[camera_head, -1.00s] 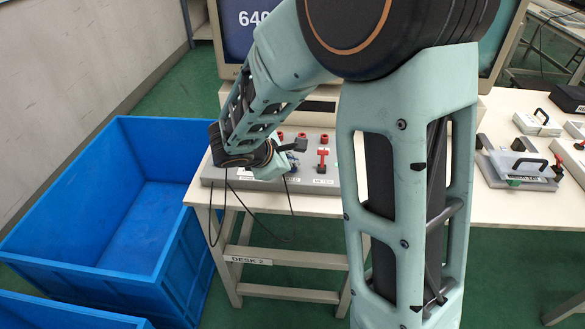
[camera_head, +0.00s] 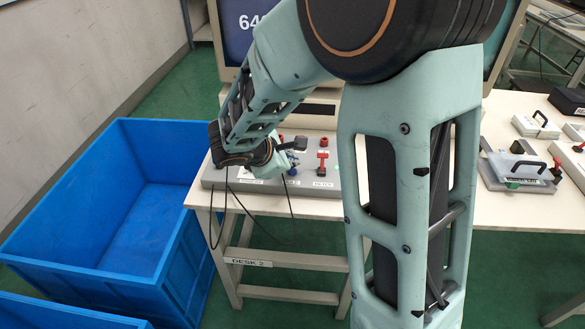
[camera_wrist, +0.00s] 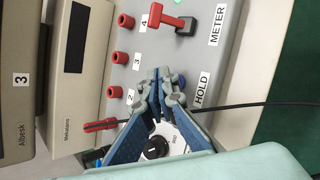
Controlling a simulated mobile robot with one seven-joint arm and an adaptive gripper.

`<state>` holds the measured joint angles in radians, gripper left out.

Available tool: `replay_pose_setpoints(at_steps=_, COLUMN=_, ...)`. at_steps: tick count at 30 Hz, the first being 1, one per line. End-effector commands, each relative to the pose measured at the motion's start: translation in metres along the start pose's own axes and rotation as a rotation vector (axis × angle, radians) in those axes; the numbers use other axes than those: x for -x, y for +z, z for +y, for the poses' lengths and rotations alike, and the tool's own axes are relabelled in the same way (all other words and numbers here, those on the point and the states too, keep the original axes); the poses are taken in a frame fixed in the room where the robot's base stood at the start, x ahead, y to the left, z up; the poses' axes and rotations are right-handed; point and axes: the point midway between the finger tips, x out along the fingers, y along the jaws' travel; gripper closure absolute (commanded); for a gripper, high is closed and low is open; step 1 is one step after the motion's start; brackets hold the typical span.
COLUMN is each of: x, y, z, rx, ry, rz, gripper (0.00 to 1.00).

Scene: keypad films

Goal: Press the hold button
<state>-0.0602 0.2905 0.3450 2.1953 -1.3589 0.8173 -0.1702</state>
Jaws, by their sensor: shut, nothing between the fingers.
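The HOLD label (camera_wrist: 202,90) shows on the grey panel (camera_wrist: 232,50) in the wrist view. My gripper (camera_wrist: 168,86) is shut and empty, its fingertips over the panel just beside that label. The hold button itself cannot be made out; the fingers cover the panel there. I cannot tell whether the fingertips touch it. In the head view my gripper (camera_head: 286,160) is over the left-middle part of the same panel (camera_head: 218,181), partly hidden behind my wrist.
A red-handled lever (camera_wrist: 167,19) stands by the METER label (camera_wrist: 217,25). Several red sockets (camera_wrist: 119,58) line the panel's back. A thin black cable crosses near the fingers. A blue bin (camera_head: 112,268) stands left of the desk (camera_head: 440,200).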

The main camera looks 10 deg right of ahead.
Motion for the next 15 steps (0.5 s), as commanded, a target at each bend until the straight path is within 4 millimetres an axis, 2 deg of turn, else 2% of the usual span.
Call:
replay_pose_setpoints(at_steps=8, x=0.0, y=0.0, z=0.0, rx=0.0, ry=0.0, rz=0.0, gripper=1.0)
replay_pose_setpoints(at_steps=15, x=0.013, y=0.009, z=0.01, rx=-0.001, ry=0.001, rz=0.0, gripper=1.0)
